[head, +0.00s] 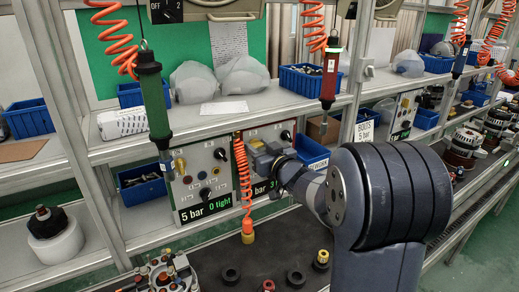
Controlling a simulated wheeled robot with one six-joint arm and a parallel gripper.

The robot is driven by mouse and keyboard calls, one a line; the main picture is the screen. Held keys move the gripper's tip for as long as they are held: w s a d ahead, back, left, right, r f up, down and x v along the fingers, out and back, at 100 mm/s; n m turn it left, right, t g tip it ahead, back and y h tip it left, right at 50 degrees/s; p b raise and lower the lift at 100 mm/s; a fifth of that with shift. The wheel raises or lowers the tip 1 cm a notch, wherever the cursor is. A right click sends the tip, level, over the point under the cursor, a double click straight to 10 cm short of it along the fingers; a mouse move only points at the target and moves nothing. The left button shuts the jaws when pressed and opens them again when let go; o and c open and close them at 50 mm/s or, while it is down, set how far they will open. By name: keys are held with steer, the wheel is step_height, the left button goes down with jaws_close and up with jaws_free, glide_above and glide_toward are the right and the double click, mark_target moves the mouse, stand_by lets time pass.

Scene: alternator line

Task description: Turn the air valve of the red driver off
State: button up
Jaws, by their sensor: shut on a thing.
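The red driver (331,76) hangs upright from an orange coiled hose at the upper middle, with a small green light at its top. Below and left of it is a control panel (287,126) with a black knob and a green readout, partly covered by my arm. My gripper (256,150) is at this panel's left part, its jaws shut at the place where the left panel has its yellow valve. The air valve itself is hidden behind the jaws, so its handle angle cannot be seen.
A green driver (153,100) hangs by the left panel (202,178), which reads "5 bar 0 tight". An orange coiled hose (243,175) hangs close to my gripper's left. Blue bins (310,152) stand on the shelves. Parts lie on the dark bench (215,250) below.

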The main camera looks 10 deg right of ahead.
steer(key=o, duration=1)
steer(key=v, duration=1)
steer(key=shift+s+b, duration=0.35)
steer(key=shift+s, duration=0.05)
steer(key=shift+d, duration=0.1)
steer(key=p+x, duration=0.1)
steer(key=x, duration=1)
steer(key=shift+s+d+r+m+p, duration=0.1)
steer(key=shift+m+p, duration=0.4)
steer(key=shift+m, duration=0.2)
